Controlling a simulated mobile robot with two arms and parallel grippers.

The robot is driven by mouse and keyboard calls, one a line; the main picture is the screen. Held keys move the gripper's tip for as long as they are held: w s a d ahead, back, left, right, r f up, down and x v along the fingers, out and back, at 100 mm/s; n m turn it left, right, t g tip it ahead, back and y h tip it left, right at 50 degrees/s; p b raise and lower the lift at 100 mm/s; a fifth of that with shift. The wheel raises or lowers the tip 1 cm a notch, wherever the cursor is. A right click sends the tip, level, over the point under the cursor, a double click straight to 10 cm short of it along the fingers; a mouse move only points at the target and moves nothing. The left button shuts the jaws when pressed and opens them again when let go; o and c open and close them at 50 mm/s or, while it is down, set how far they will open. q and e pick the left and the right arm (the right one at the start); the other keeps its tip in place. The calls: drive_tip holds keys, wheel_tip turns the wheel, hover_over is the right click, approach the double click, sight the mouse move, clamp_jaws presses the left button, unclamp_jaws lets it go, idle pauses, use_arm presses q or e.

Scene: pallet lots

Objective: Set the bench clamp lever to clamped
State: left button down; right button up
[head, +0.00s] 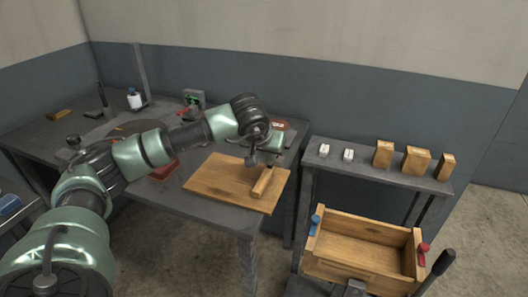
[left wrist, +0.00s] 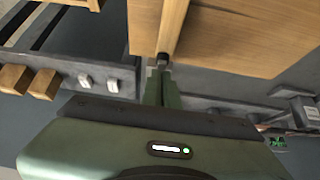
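I cannot tell for certain which part is the bench clamp lever. A small red part (head: 182,112) sits on the bench (head: 222,215) near a device with a green display, partly behind my left arm. My left gripper (head: 264,162) is over the right side of a wooden board (head: 215,180), close to a wooden bar (head: 262,184) on it. In the left wrist view the fingers (left wrist: 163,62) are close together, with their tips at the near end of the bar (left wrist: 172,25). I see nothing clearly held; contact with the bar is unclear.
A wooden crate (head: 350,265) with a blue grip and a red grip stands at front right. A side shelf (head: 330,168) holds wooden blocks (head: 417,160) and small white parts (head: 348,154). A white bottle (head: 134,99) and a post stand at the bench's back.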

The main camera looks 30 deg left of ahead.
sight(269, 162)
use_arm(q)
wheel_tip(269, 162, up, 3)
drive_tip(key=shift+p, duration=1)
drive_tip(key=s+d+r+b, duration=0.2)
drive_tip(key=s+r, duration=0.1)
drive_tip(key=s, duration=0.6)
drive_tip(key=shift+r, duration=0.35)
drive_tip(key=shift+d, duration=0.15)
